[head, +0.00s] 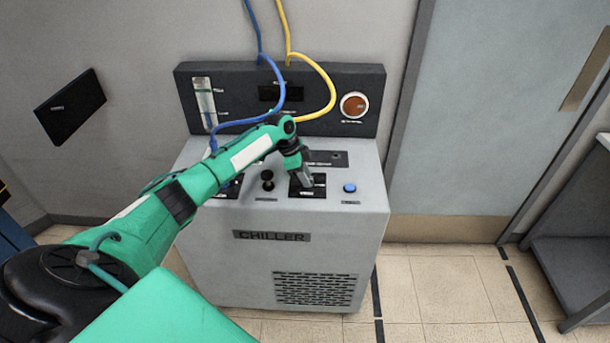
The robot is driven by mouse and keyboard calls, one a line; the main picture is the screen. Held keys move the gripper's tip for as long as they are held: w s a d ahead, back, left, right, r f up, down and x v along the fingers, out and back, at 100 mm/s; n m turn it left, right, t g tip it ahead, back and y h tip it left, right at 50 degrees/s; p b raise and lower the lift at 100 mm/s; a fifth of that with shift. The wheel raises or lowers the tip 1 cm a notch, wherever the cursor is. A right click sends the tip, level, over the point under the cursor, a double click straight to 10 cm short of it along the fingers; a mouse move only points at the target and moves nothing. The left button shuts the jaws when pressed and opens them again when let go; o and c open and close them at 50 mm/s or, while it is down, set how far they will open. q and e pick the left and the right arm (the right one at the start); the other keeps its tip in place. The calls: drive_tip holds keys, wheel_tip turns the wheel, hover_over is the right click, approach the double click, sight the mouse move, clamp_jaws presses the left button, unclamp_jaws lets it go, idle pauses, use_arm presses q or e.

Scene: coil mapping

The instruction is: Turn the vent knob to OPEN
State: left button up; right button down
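The grey chiller (215,240) stands against the wall, its sloped top carrying controls. A black knob (267,176) stands on the top, left of my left gripper. A black control plate (312,193) lies right at my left gripper (307,183), which points down onto it. The gripper hides part of that plate and any knob on it. I cannot read the small labels, so I cannot tell which control is the vent knob or where it points. The gripper's fingers are too small to tell open from shut. My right gripper is not in view.
A blue button (349,188) sits right of the plate. The back panel (325,82) carries a gauge tube (204,100), a round orange indicator (354,105), and blue (277,80) and yellow (322,70) hoses. A grey bench (575,260) stands at right; floor between is clear.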

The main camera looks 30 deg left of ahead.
use_arm(q)
drive_tip(key=b+v, duration=0.2)
drive_tip(key=v, duration=1.1)
drive_tip(key=shift+r, duration=0.4)
drive_tip(key=shift+s+a, duration=0.1)
